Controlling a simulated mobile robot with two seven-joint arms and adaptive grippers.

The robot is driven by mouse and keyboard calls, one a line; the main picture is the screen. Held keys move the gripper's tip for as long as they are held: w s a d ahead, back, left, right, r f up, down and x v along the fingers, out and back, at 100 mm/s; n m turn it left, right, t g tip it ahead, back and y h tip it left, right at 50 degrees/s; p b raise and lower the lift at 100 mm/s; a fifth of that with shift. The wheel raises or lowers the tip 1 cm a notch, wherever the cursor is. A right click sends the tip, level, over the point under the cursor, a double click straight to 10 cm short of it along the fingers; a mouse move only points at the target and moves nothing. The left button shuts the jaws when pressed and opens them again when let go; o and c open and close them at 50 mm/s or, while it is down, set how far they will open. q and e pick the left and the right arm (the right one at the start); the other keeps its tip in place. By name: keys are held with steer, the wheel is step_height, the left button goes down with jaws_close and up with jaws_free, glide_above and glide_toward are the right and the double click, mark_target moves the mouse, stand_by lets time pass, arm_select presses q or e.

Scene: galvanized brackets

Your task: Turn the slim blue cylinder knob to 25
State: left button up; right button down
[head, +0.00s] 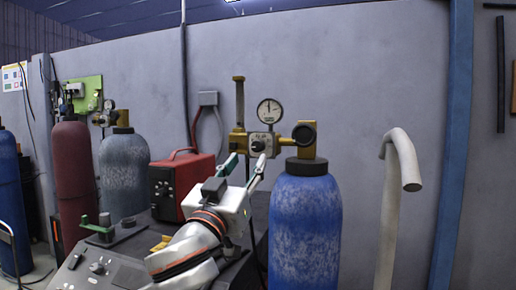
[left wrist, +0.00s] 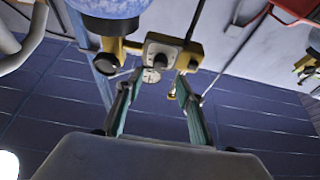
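A blue cylinder (head: 306,225) stands right of centre in the head view, its top also in the left wrist view (left wrist: 108,8). A brass regulator (head: 238,142) is fitted at its top, with a round dial gauge (head: 269,111). The regulator's small knob (head: 258,146) sits on a pale plate below the gauge; the knob also shows in the left wrist view (left wrist: 160,50). My left gripper (head: 246,160) is open and empty, its two green fingers spread and pointing toward the regulator, just short of the knob. The gauge reading is too small to tell. My right gripper is not in view.
A red box (head: 180,185) stands left of my left gripper. Further left are a grey-blue cylinder (head: 124,175), a dark red cylinder (head: 74,175) and another blue cylinder (head: 10,205). A white bent pipe (head: 393,200) rises at right before the wall.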

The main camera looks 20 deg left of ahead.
mark_target(256, 147)
arm_select(q)
steer(key=p+x, duration=0.1)
steer(key=x, duration=0.6)
steer(key=shift+w+r, duration=0.15)
steer(key=shift+w, duration=0.05)
jaws_close()
